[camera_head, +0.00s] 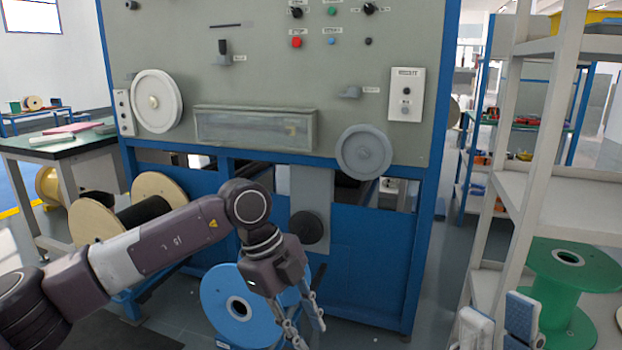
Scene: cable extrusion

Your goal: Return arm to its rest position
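My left arm reaches in from the left, and its gripper (309,335) hangs fingers-down in front of the blue spool, with a gap between the fingers and nothing seen in it. The pads are in front of the green spool (570,262) and the shelf.
The grey and blue extrusion machine (345,90) fills the middle. A blue spool (222,302) stands at its foot, behind my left gripper. A wooden spool (157,186) is at the left. A pale shelf rack (560,205) stands close on the right. A workbench (60,145) is at the far left.

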